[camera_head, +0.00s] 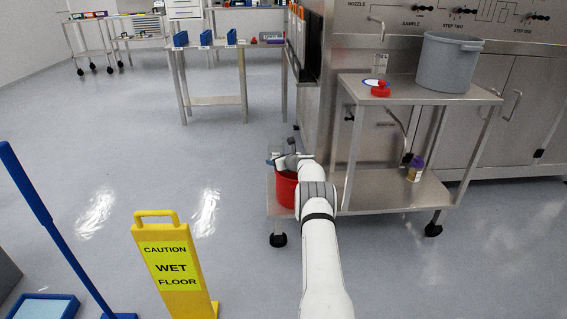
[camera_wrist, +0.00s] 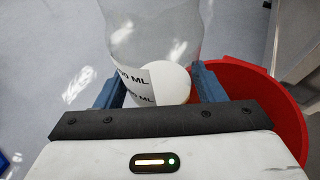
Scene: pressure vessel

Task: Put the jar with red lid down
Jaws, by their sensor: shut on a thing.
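My gripper (camera_head: 288,161) is at the left end of the steel cart, just above the red bucket. In the wrist view its two blue fingers (camera_wrist: 157,90) are shut on a clear jar (camera_wrist: 150,35) with a white label (camera_wrist: 133,82) reading "ML". A white round part shows between the fingers beside the label. No red lid can be made out on the held jar. The red bucket (camera_wrist: 262,85) lies below and to the right in the wrist view, and also shows in the head view (camera_head: 285,190).
The steel cart's top (camera_head: 420,93) bears a grey bucket (camera_head: 447,62) and a red-lidded item (camera_head: 380,90). A purple-capped bottle (camera_head: 415,170) stands on its lower shelf (camera_head: 385,192). A yellow wet-floor sign (camera_head: 172,265) stands at the left.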

